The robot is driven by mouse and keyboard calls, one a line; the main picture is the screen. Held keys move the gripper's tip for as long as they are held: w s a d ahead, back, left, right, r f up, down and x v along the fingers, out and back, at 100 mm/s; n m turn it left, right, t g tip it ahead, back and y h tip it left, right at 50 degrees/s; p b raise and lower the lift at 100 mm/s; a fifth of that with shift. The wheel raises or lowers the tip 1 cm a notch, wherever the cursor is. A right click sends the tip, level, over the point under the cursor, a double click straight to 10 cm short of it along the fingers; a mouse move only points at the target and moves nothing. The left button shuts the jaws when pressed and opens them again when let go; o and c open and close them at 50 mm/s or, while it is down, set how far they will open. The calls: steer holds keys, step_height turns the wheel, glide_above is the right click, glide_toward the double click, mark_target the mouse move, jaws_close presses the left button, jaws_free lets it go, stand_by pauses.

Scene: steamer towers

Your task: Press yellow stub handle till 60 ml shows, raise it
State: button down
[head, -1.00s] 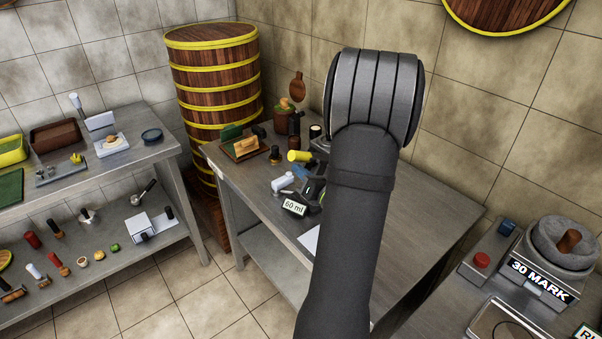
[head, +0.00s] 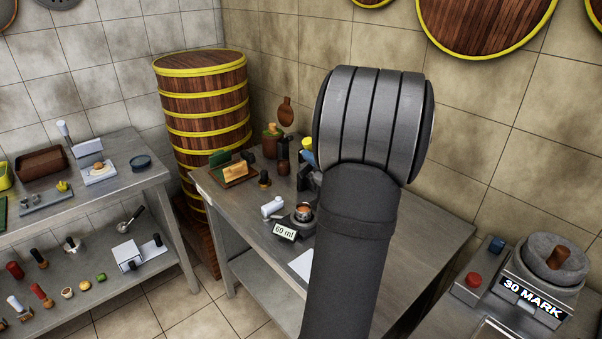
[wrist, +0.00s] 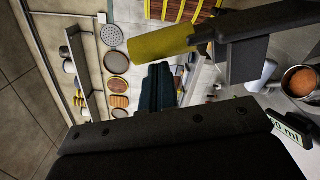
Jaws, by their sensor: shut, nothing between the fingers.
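The yellow stub handle (head: 307,143) stands raised beside my arm in the head view, and it also shows in the wrist view (wrist: 163,46) on a dark lever arm (wrist: 265,22). The sign (head: 285,232) on the front of the device reads 60 ml. A small cup with brownish contents (head: 304,211) sits just behind the sign, and the wrist view shows it at the right (wrist: 300,80). My gripper (wrist: 158,76) has its dark blue fingers shut and empty, right by the handle. I cannot tell whether they touch it. In the head view my arm mostly hides the gripper.
A white jug-like item (head: 272,206) stands left of the cup. Jars and a green board crowd the back of the steel table (head: 405,235). A tall steamer tower (head: 201,115) stands at the left. A 30 MARK unit (head: 533,297) is at the lower right.

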steer(key=w+d+r+m, duration=0.2)
steer(key=w+d+m, duration=0.1)
steer(key=w+d, duration=0.4)
steer(key=shift+w+d+r, duration=0.25)
steer(key=shift+w+d, duration=0.15)
steer(key=shift+d, duration=0.05)
stand_by(0.3)
steer(key=s+d+r, duration=0.1)
steer(key=s+d, duration=0.3)
steer(key=s, duration=0.6)
steer(key=shift+s+d, duration=0.2)
steer(key=shift+s, duration=0.15)
steer(key=shift+a, duration=0.1)
